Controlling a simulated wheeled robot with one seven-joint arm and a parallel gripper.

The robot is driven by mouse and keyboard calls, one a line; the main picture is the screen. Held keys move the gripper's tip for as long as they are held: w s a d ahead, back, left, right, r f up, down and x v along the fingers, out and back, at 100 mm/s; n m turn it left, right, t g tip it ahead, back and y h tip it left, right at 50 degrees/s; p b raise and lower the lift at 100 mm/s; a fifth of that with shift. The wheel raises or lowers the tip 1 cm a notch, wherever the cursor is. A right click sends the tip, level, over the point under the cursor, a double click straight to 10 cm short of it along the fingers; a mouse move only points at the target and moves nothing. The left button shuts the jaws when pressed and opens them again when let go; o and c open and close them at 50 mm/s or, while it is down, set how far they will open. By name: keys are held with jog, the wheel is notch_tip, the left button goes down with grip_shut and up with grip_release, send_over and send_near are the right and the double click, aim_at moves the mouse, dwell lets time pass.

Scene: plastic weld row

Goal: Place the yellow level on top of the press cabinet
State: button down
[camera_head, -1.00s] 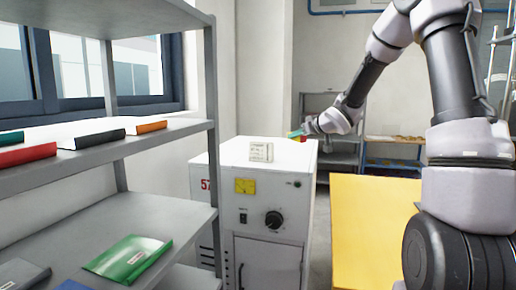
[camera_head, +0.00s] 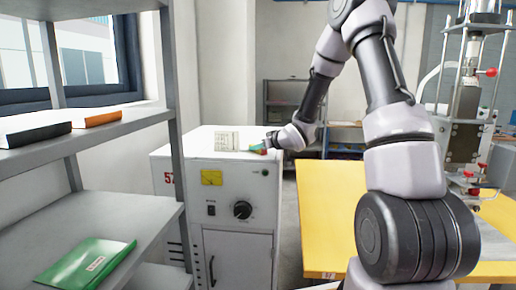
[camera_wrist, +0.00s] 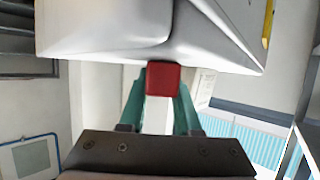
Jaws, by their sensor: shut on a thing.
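The press cabinet (camera_head: 225,177) is a white box with a yellow label, a black knob and a door on its front. My gripper (camera_head: 260,149) is at the right part of its top in the head view; whether it touches the top I cannot tell. In the wrist view my gripper's teal fingers (camera_wrist: 160,95) are shut on a small red thing (camera_wrist: 163,78). Only its red face shows clearly. No yellow body is visible on it, so I cannot confirm that it is the yellow level.
A pale block with markings (camera_head: 227,141) sits on the cabinet top. A grey shelf (camera_head: 125,228) with a green folder (camera_head: 85,262) stands at left. A yellow table (camera_head: 325,215) is at right, beyond it a press machine (camera_head: 465,125). The cabinet top's left part is clear.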

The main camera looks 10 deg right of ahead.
jog(key=shift+f, duration=0.15)
jog(key=c, duration=0.6)
grip_release()
